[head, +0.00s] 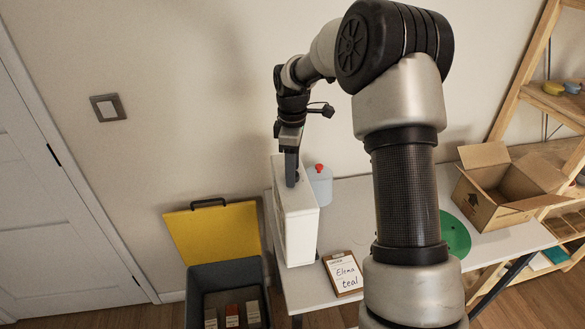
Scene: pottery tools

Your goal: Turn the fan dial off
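A white box-shaped unit (301,222), which seems to be the fan, stands upright at the left end of the table. My gripper (291,182) points down at the top face of this unit, with its dark fingers at or just above that face. I cannot tell whether they touch it. No dial can be made out; the fingers cover part of the top face. The fingers appear as one narrow dark shape, so the gap between them does not show.
A pale jug with a red cap (319,180) stands close behind the unit. A clipboard (343,273), a green disc (455,236) and an open cardboard box (500,190) are on the table (352,205). A grey bin with a yellow lid (213,233) stands left on the floor.

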